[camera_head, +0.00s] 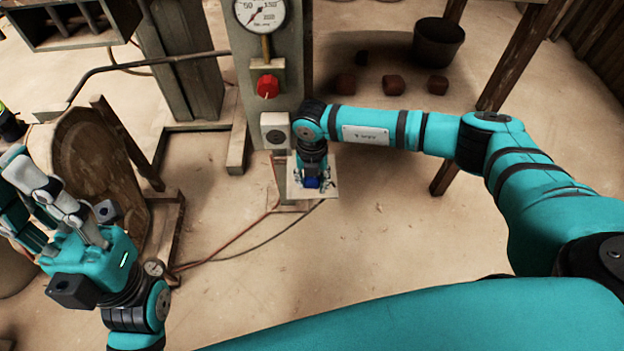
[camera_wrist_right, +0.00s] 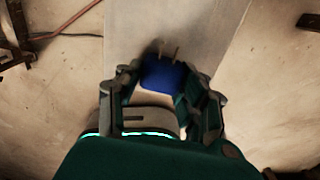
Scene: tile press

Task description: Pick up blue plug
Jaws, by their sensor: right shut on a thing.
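The blue plug (camera_wrist_right: 162,75) is between the fingers of my right gripper (camera_wrist_right: 160,92) in the right wrist view, with its two metal prongs pointing away from the gripper. The right gripper is shut on it. In the head view the plug (camera_head: 312,182) is a small blue patch below the right gripper (camera_head: 313,180), over a pale plate (camera_head: 297,191) at the foot of the press post. I cannot tell whether the plug touches the plate. My left gripper (camera_head: 50,205) is at the left of the head view, empty, with its fingers apart.
The press post carries a gauge (camera_head: 262,12), a red knob (camera_head: 267,86) and a socket-like box (camera_head: 276,131). A round wooden piece (camera_head: 85,155) stands at left. A dark bucket (camera_head: 438,42) and reddish blocks (camera_head: 393,85) are at the back. The floor in front is clear except for cables.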

